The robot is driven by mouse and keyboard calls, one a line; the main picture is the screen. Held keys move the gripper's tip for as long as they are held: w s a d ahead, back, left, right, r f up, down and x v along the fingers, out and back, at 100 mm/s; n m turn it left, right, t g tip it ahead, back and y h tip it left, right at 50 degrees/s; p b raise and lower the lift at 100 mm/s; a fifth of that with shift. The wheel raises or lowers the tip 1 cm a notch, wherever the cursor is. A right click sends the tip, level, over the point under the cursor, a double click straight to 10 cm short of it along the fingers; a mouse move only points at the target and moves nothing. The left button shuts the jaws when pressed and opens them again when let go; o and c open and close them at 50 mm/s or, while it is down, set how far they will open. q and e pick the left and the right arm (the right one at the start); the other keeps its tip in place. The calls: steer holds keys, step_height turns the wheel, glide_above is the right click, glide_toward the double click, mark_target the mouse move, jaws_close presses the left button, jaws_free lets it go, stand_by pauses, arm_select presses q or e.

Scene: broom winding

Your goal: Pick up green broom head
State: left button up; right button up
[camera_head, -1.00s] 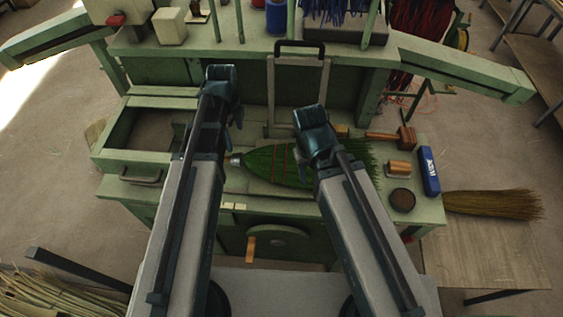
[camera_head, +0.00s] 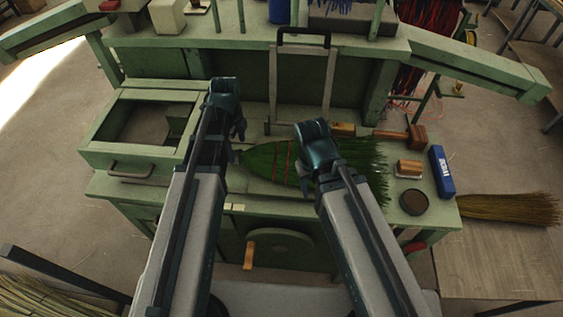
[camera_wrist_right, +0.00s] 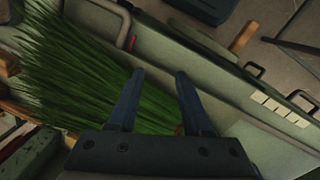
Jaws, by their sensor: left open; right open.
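The green broom head (camera_head: 268,160) lies flat on the green bench, its narrow end to the left and its bristles fanning right. Red stitching bands cross its middle. My right gripper (camera_head: 305,188) is over the broom and hides part of its middle. In the right wrist view the broom's bristles (camera_wrist_right: 75,75) spread at the left, and my open right gripper (camera_wrist_right: 158,75) hangs over their edge with nothing clearly between its fingers. My left gripper (camera_head: 241,130) is open above the narrow end of the broom, which it partly hides.
An open drawer (camera_head: 100,155) sticks out at the left. A wooden mallet (camera_head: 415,136), a brush (camera_head: 409,168), a dark round tin (camera_head: 413,202) and a blue box (camera_head: 441,172) are on the bench's right. A straw broom (camera_head: 510,209) lies on a side table. A metal frame (camera_head: 329,85) stands behind.

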mark_target(238, 152)
arm_select(q)
steer(key=f+b, duration=0.4)
steer(key=f, duration=0.1)
steer(key=shift+w, duration=0.2)
arm_select(e)
step_height(238, 152, down, 5)
steer(key=shift+r, duration=0.1)
arm_select(q)
steer(key=shift+r, duration=0.1)
jaws_close()
